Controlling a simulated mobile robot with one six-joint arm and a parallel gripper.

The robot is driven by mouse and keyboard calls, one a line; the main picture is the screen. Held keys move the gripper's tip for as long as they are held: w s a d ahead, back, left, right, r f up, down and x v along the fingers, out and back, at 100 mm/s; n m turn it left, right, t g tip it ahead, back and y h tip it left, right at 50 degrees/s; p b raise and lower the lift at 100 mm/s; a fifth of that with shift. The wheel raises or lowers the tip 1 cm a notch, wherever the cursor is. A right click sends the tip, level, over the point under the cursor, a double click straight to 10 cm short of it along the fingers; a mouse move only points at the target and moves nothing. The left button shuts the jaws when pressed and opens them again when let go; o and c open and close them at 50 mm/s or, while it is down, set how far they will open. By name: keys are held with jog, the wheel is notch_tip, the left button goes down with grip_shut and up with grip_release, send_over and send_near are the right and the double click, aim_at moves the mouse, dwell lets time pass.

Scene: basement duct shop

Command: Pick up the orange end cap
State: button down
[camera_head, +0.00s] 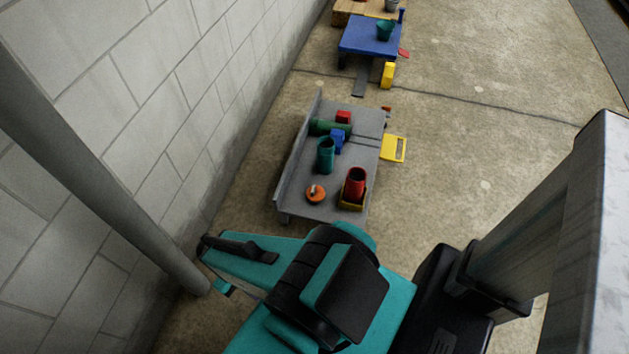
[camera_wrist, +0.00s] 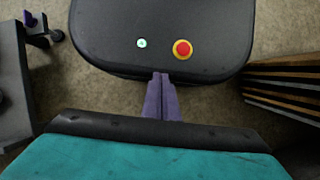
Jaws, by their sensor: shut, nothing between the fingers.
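The orange end cap (camera_head: 315,194) is a small round piece lying on the grey low bench (camera_head: 325,212), near its front left. It stands apart from the teal cylinder (camera_head: 326,156) behind it and the red cylinder (camera_head: 355,183) to its right. My gripper (camera_wrist: 161,78) shows in the wrist view as two purple fingers pressed together, with nothing between them. It points at my own dark base. In the head view my folded teal arm is in front of the bench, and I cannot make out the fingers there. The end cap does not show in the wrist view.
A yellow holder (camera_head: 352,206) sits around the red cylinder's foot. A green cylinder (camera_head: 323,127), a blue block (camera_head: 338,141) and a red block (camera_head: 343,116) are farther back. A block wall (camera_head: 120,90) runs along the left.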

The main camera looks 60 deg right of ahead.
jog(key=shift+w, duration=0.1)
dwell(0.3)
jog(key=w+d+f+m+t+b, duration=0.1)
jog(key=w+d+f+m+b, duration=0.15)
jog(key=w+d+b, duration=0.45)
jog(key=w+d+f+m+t+y+b, duration=0.15)
jog(key=w+d+f+b, duration=0.3)
jog(key=d, duration=0.45)
jog(key=w+d+f+m+t+b, duration=0.1)
jog(key=w+d+f+m+b, duration=0.15)
jog(key=w+d+b, duration=0.45)
jog(key=m+t+h+b, duration=0.2)
jog(key=m+b, duration=0.6)
jog(key=b, duration=0.5)
send_near(316, 194)
jog(key=w+d, duration=0.2)
jog(key=d, duration=0.4)
jog(key=shift+d+r+y, duration=0.25)
jog(key=shift+r, duration=0.1)
jog(key=shift+f, duration=0.2)
jog(key=shift+f+b, duration=2.15)
jog(key=shift+f, duration=2.7)
